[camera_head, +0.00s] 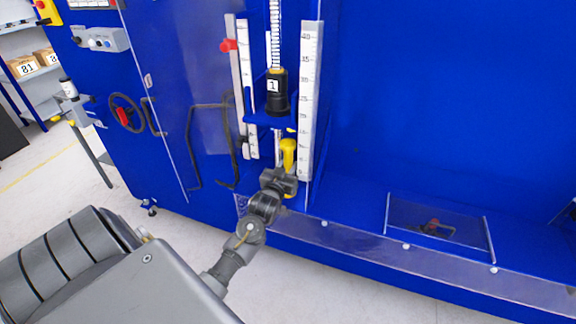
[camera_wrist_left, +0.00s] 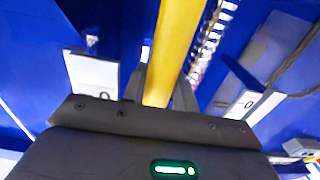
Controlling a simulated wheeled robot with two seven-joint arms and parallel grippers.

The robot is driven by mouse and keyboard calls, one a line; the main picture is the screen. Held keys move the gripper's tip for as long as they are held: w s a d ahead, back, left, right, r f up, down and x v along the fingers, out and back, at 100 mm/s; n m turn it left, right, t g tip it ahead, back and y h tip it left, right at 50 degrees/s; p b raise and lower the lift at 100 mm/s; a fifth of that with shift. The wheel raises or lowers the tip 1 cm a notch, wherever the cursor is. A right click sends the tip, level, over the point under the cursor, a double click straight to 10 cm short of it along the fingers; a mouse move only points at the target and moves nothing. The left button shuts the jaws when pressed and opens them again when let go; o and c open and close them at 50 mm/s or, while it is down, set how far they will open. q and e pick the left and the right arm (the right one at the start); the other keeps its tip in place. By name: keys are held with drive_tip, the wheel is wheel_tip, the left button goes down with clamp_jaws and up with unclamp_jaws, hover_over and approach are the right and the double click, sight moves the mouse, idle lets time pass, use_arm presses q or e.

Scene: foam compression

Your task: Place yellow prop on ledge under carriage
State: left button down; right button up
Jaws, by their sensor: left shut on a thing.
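The yellow prop (camera_head: 288,155) stands upright under the blue carriage (camera_head: 270,119), between the two white scales. My left gripper (camera_head: 283,172) is shut on the lower part of the prop. In the left wrist view the prop (camera_wrist_left: 172,55) rises from between the fingers (camera_wrist_left: 165,92). The carriage carries a black cylinder (camera_head: 277,98) marked 1. The prop's top is close below the carriage; I cannot tell whether they touch. My right gripper is not in view.
Scales stand at left (camera_head: 241,90) and right (camera_head: 307,100) of the carriage, close to my gripper. A clear guard (camera_head: 400,257) runs along the front edge.

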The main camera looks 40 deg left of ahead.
use_arm(q)
drive_tip(key=shift+r, duration=0.1)
drive_tip(key=c, duration=1.4)
unclamp_jaws()
drive_tip(key=shift+d, duration=0.1)
drive_tip(key=shift+s+d, duration=0.1)
drive_tip(key=shift+s, duration=0.25)
drive_tip(key=b+v, duration=0.2)
drive_tip(key=v, duration=0.9)
drive_tip(key=shift+s, duration=0.15)
